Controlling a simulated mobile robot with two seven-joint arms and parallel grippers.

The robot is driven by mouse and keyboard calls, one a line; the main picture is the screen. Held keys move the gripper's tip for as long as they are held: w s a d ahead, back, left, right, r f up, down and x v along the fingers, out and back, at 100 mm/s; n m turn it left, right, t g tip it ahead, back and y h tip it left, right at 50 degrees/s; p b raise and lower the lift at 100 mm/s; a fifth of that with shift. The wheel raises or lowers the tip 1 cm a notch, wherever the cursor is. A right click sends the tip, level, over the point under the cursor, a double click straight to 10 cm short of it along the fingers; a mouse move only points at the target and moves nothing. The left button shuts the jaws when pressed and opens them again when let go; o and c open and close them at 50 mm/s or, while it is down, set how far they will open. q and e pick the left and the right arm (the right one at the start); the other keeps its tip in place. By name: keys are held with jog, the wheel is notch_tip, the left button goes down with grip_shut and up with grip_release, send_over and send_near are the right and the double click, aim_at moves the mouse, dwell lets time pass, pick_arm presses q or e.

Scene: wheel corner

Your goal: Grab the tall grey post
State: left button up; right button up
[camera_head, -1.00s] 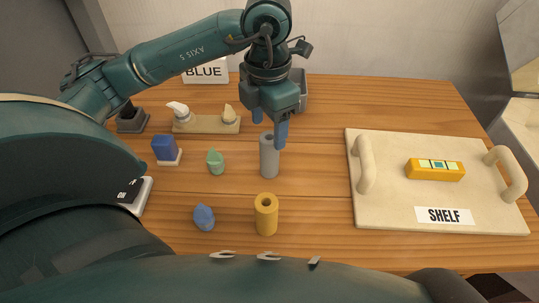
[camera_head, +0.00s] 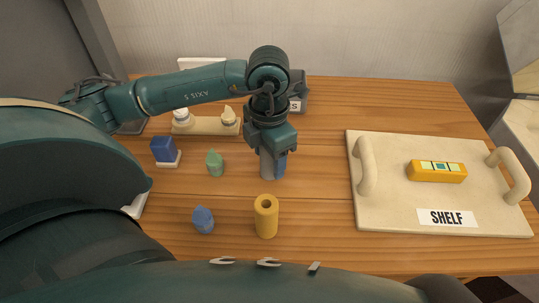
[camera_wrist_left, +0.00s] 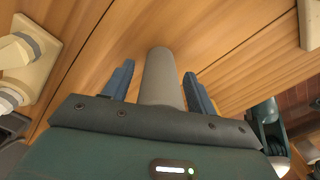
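The tall grey post (camera_head: 267,169) stands upright on the wooden table, mostly covered by my left gripper in the head view. My left gripper (camera_head: 272,166) is down over it, pointing at the table. In the left wrist view the post (camera_wrist_left: 160,72) rises between the two blue fingers, with a gap showing on each side. The left gripper is open around the post. My right gripper is not in view.
A yellow hollow cylinder (camera_head: 266,216) stands just in front of the post. A green piece (camera_head: 215,163) and blue piece (camera_head: 203,220) lie left. The SHELF board (camera_head: 390,205) holds a yellow level (camera_head: 437,171) at right. A beige holder (camera_head: 206,126) is behind.

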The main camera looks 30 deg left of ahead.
pick_arm(q)
jog(key=c, duration=1)
jog(key=shift+c, duration=0.2)
jog(key=shift+r, duration=0.15)
